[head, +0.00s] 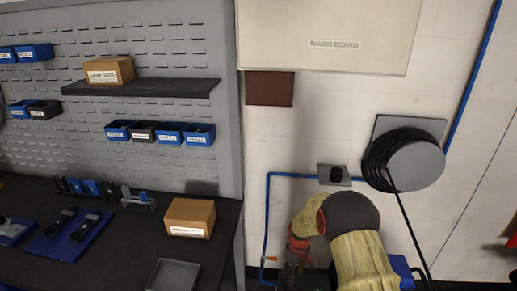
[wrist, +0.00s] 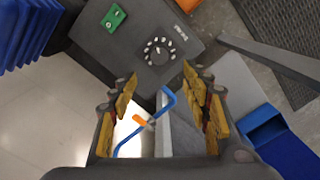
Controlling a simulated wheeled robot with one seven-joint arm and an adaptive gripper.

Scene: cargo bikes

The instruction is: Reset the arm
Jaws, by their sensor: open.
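My arm shows at the lower right of the head view, with a yellow cover and a dark rounded joint. My gripper (head: 299,262) hangs below that joint, in front of the wall and just right of the workbench; its fingertips are hard to make out there. In the wrist view my gripper (wrist: 159,78) is open, with yellow pads on both fingers and nothing held between them. A blue bent pipe (wrist: 168,100) with an orange clip shows beyond the gap, apart from the fingers as far as I can tell.
The dark workbench (head: 110,258) holds a cardboard box (head: 190,217), a grey tray (head: 173,276) and tools on blue mats. A shelf (head: 140,87) and blue bins (head: 170,133) hang above. A cable reel (head: 415,165) is on the wall. The wrist view shows a dark panel with a dial (wrist: 158,50).

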